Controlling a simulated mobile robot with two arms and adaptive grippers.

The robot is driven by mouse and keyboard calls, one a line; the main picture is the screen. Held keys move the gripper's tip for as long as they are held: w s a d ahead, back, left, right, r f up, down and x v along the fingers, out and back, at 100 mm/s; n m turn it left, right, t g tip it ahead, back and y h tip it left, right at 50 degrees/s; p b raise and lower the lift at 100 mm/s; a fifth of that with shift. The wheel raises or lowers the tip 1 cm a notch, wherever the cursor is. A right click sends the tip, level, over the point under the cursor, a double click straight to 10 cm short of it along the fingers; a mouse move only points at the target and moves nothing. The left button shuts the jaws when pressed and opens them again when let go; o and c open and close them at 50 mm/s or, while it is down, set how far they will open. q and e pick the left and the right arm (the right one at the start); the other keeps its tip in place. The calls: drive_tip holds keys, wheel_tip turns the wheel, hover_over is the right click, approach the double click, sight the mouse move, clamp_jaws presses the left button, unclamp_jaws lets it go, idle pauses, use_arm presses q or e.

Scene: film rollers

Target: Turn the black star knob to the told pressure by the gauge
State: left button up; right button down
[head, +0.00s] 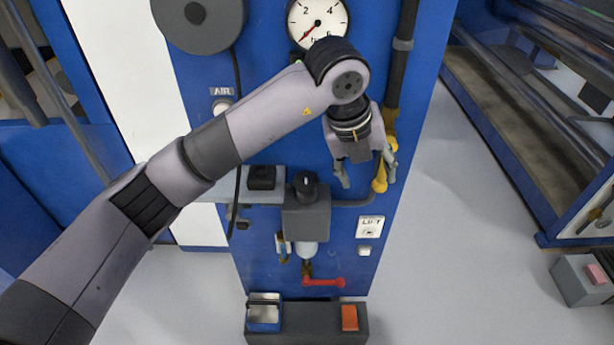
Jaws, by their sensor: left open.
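The black star knob (306,185) sits upright on top of a grey regulator body (306,219) on the blue panel. The round white gauge (318,20) is at the top, partly cut by the frame edge and covered at its lower rim by my left arm. Its red needle points to the lower left, near the low end of the scale. My left gripper (364,178) is open and empty, fingers pointing down. In the picture it is to the right of the knob and a little above it, apart from it. My right gripper is not in view.
A red lever (324,281) is below the regulator. A yellow-handled valve (380,184) on a dark pipe is close behind my left gripper. A dark pedal box (307,325) with an orange pedal is on the floor. Rollers stand at right.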

use_arm(q)
drive_tip(key=w+a+r+n+t+y, duration=0.25)
drive_tip(key=w+a+r+y, duration=0.2)
drive_tip(key=a, duration=0.35)
drive_tip(key=p, duration=0.4)
approach(306, 178)
drive_tip(key=shift+g+y, duration=0.25)
drive_tip(key=x, duration=0.9)
drive_tip(key=shift+w+d+f, duration=0.2)
drive_tip(key=shift+w, duration=0.15)
drive_tip(key=c, duration=0.9)
